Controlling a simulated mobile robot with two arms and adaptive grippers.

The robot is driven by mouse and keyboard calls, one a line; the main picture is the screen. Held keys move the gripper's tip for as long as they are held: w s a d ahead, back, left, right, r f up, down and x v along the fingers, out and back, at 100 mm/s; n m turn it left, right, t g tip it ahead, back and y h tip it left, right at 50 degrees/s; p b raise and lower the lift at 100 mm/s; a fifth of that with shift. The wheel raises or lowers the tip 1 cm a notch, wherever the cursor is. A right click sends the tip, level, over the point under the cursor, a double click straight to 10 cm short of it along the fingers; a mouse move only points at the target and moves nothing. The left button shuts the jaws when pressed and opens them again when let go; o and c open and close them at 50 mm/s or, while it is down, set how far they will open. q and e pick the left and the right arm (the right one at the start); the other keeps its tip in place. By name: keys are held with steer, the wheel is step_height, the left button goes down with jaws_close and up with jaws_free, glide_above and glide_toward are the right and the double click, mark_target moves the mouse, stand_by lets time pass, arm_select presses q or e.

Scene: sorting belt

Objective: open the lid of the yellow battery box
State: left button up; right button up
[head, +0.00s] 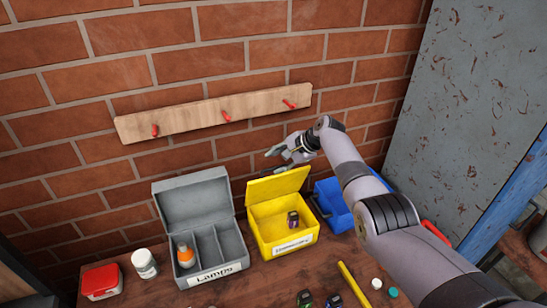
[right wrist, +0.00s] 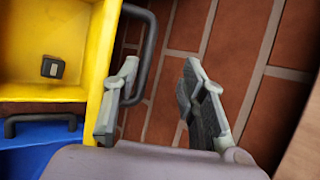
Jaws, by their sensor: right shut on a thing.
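The yellow battery box (head: 259,235) stands on the bench between a grey box and a blue box. Its lid (head: 278,186) is raised and leans back toward the brick wall. A small dark block (head: 293,219) lies inside. In the right wrist view the yellow box or lid (right wrist: 45,88) fills the upper left, with a black handle (right wrist: 151,45) on its side. My right gripper (head: 283,158) is at the lid's upper right edge. My left gripper is out of view.
The blue box (head: 335,210) stands close at the right, partly behind my right arm. A white jar (head: 145,263) and red-lidded tub (head: 101,281) sit at the left. A peg rail (head: 190,118) is above.

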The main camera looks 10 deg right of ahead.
arm_select(q)
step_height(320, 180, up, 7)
steer(key=p, duration=0.5)
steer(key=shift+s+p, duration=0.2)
steer(key=shift+p, duration=0.2)
arm_select(e)
steer(key=d+r, duration=0.3)
steer(key=r, duration=0.5)
steer(key=d+r+t, duration=0.1)
steer(key=d+r, duration=0.2)
steer(key=r, duration=0.4)
steer(key=shift+s+d+r, duration=0.3)
steer(key=shift+s+r, duration=0.05)
steer(key=shift+s, duration=0.1)
